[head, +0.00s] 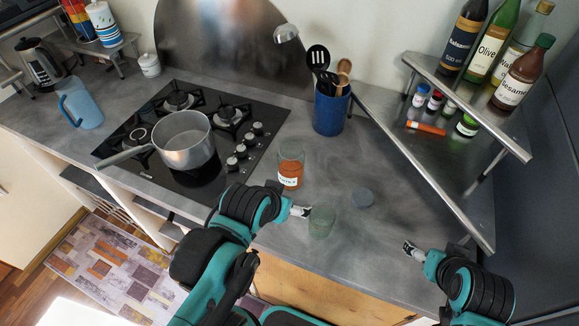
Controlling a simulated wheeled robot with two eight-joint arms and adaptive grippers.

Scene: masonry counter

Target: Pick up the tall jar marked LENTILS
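A tall clear glass jar (290,165) with orange contents and a white label stands upright on the counter, right of the hob. The label's lettering is too small to read surely. My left gripper (303,212) is in front of this jar, apart from it, beside a shorter greenish glass (322,222). I cannot tell if it touches the glass, and its finger opening is not clear.
A grey round lid (362,197) lies right of the jar. A blue utensil crock (331,111) stands behind it. The hob (150,165) with a saucepan (184,140) is left. A metal shelf (430,175) with bottles and small jars occupies the right.

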